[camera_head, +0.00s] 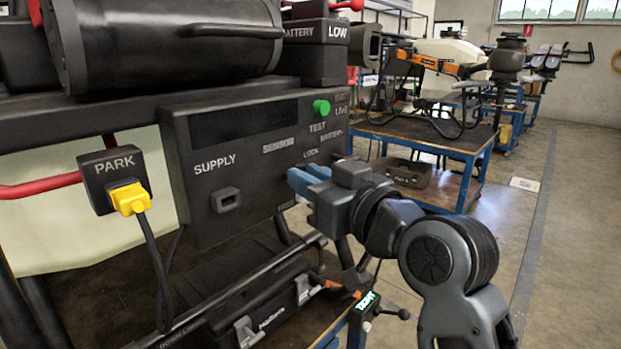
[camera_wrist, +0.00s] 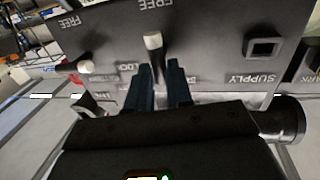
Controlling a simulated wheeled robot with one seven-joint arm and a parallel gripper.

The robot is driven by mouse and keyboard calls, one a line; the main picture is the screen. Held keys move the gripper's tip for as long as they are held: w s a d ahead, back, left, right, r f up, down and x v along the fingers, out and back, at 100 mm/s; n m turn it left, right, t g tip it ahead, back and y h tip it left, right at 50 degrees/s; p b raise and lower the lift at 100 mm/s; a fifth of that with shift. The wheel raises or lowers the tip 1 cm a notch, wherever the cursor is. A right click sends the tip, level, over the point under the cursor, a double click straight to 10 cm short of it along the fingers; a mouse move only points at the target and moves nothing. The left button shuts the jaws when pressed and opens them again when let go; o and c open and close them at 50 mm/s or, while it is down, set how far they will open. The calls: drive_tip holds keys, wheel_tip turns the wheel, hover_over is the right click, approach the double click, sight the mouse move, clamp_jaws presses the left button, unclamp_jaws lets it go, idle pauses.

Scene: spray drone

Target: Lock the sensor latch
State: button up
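The dark control panel (camera_head: 240,200) carries SUPPLY, SENSOR, LOCK and FREE markings. In the wrist view, the sensor latch (camera_wrist: 153,42) is a lever with a pale tip, lying toward the FREE label at the top. My gripper (camera_wrist: 160,80) has one dark blue finger on each side of this lever, with a gap between them; I cannot tell if they touch it. LOCK lettering shows just left of the fingers. In the head view, my gripper (camera_head: 303,182) is at the panel's lower right and hides the latch.
A second pale-tipped lever (camera_wrist: 78,66) is left of the fingers in the wrist view. A yellow plug (camera_head: 130,198) sits in the PARK holder (camera_head: 112,170), its cable hanging down. The SUPPLY socket (camera_head: 225,199) is empty. A green button (camera_head: 321,107) is above the gripper.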

clamp_jaws()
drive_tip(key=shift+f+n+b, duration=0.15)
drive_tip(key=shift+n+b, duration=0.15)
drive_tip(key=shift+b, duration=0.2)
drive_tip(key=n+b, duration=0.3)
drive_tip(key=n+y+b, duration=0.1)
drive_tip(key=n+b, duration=0.1)
drive_tip(key=b, duration=0.2)
drive_tip(key=f+n+b, duration=0.1)
drive_tip(key=n+b, duration=0.2)
drive_tip(key=b, duration=0.1)
drive_tip(key=shift+s+a+n+y, duration=0.2)
drive_tip(key=shift+s+n+y, duration=0.1)
drive_tip(key=shift+y, duration=0.1)
drive_tip(key=n+b, duration=0.2)
drive_tip(key=n+y+b, duration=0.1)
drive_tip(key=n+b, duration=0.1)
drive_tip(key=b, duration=0.1)
drive_tip(key=n+b, duration=0.2)
drive_tip(key=b, duration=0.1)
drive_tip(key=shift+s+f, duration=0.1)
drive_tip(key=shift+f, duration=0.25)
drive_tip(key=n+g+y+b, duration=0.1)
drive_tip(key=n+b, duration=0.3)
drive_tip(key=shift+a+n+b, duration=0.1)
drive_tip(key=shift+n+b, duration=0.2)
drive_tip(key=shift+n, duration=0.1)
